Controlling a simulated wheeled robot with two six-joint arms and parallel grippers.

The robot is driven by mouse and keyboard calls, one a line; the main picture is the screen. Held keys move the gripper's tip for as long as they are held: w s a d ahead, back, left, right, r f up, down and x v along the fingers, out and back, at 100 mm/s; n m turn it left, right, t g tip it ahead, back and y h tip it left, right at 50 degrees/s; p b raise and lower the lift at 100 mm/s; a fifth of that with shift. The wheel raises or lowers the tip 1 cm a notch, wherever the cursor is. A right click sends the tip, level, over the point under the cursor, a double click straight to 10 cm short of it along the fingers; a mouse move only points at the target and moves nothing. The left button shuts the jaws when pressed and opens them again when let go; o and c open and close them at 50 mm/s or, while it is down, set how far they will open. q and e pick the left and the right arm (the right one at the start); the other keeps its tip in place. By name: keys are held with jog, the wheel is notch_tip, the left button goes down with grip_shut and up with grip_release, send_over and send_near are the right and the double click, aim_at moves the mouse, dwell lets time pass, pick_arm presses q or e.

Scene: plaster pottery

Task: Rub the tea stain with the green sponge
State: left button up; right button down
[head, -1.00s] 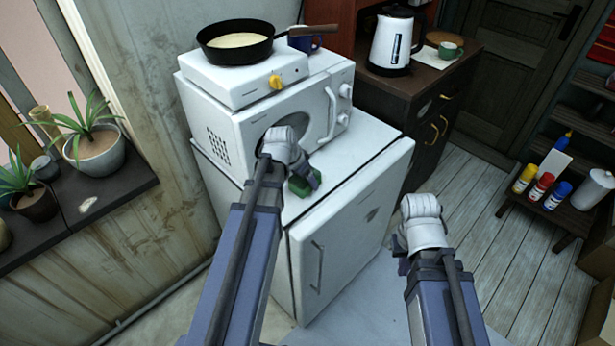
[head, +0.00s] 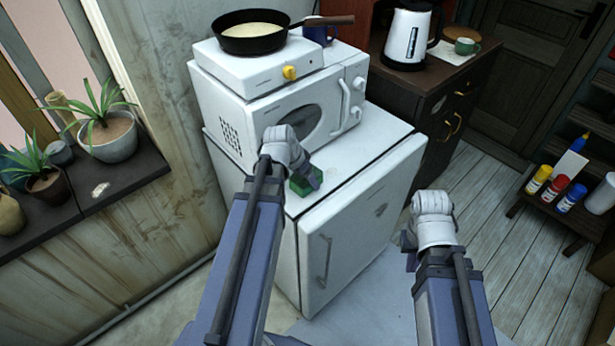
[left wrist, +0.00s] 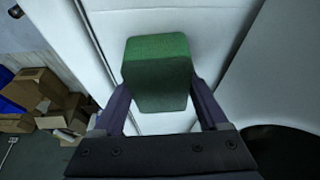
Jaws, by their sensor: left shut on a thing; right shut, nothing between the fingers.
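The green sponge (head: 301,186) is at the top of the small white fridge (head: 365,155), near its left front part. My left gripper (head: 308,180) is shut on it. In the left wrist view the sponge (left wrist: 157,72) sits between the two fingers, its green block whole. I cannot tell whether its underside touches the fridge top. I cannot make out the tea stain clearly; the sponge and gripper hide part of the fridge top. My right gripper (head: 407,240) is shut and empty, to the right of the fridge front.
A white microwave (head: 265,112) stands on the fridge behind the sponge, with a hot plate (head: 255,70) and frying pan (head: 252,32) on it. The fridge top to the right is clear. Potted plants (head: 108,135) stand on the left ledge; paint bottles (head: 555,188) are at right.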

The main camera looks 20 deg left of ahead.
pick_arm(q)
jog(key=shift+r+p, duration=2.8)
jog(key=shift+r, duration=0.15)
notch_tip(320, 180, up, 3)
jog(key=p, duration=0.3)
jog(key=shift+r, duration=0.1)
